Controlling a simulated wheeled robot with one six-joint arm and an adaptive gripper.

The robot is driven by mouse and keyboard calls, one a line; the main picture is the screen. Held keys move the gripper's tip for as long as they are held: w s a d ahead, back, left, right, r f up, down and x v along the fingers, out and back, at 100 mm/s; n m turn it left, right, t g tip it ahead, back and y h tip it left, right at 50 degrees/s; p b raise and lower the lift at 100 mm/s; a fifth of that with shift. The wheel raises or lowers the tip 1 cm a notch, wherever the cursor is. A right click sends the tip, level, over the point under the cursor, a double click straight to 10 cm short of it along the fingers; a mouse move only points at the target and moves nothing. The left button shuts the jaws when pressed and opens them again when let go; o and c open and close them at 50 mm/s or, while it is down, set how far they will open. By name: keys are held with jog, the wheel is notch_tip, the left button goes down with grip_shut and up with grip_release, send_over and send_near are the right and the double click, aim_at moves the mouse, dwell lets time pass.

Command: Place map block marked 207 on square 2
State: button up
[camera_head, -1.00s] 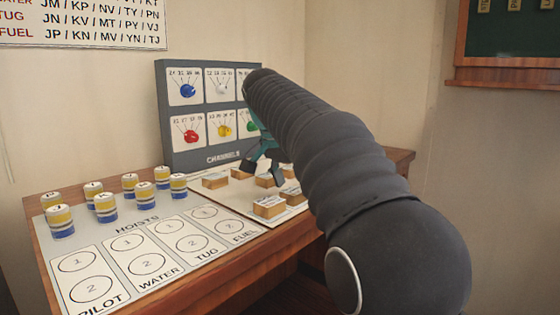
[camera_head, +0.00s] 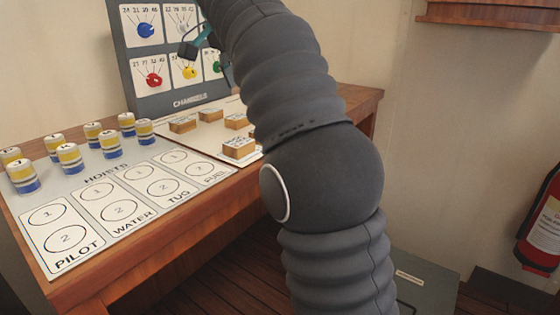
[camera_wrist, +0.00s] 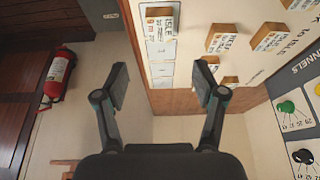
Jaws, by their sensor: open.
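Several wooden map blocks sit on a white board on the desk: a front one (camera_head: 238,149), a left one (camera_head: 182,126) and others behind. In the wrist view one block (camera_wrist: 160,22) sits at the top of a strip of pale squares (camera_wrist: 161,50), with more blocks (camera_wrist: 222,40) to the right. I cannot read which block is 207, nor the square numbers. My gripper (camera_head: 196,44) is open and empty, raised in front of the upright panel. In the wrist view its fingers (camera_wrist: 163,82) are apart, with the board's edge beyond them. My arm hides part of the board.
The grey CHANNELS panel (camera_head: 190,101) stands at the back of the desk. Several yellow-blue cylinders (camera_head: 70,158) stand left by the HOISTS sheet (camera_head: 92,224). A fire extinguisher (camera_head: 541,225) hangs at right, and a grey box (camera_head: 420,275) is on the floor.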

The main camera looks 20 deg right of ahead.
jog(key=s+d+f+n+t+y, duration=0.1)
jog(key=s+f+n, duration=0.4)
jog(key=s+f, duration=0.9)
jog(key=s+d+f+n+t+y, duration=0.1)
jog(key=s+f+n, duration=0.4)
jog(key=s+f, duration=0.8)
notch_tip(320, 180, down, 3)
jog(key=shift+s+d+r+n+t+y, duration=0.15)
jog(key=shift+s+d+n+t+y, duration=0.2)
jog(key=shift+y, duration=0.55)
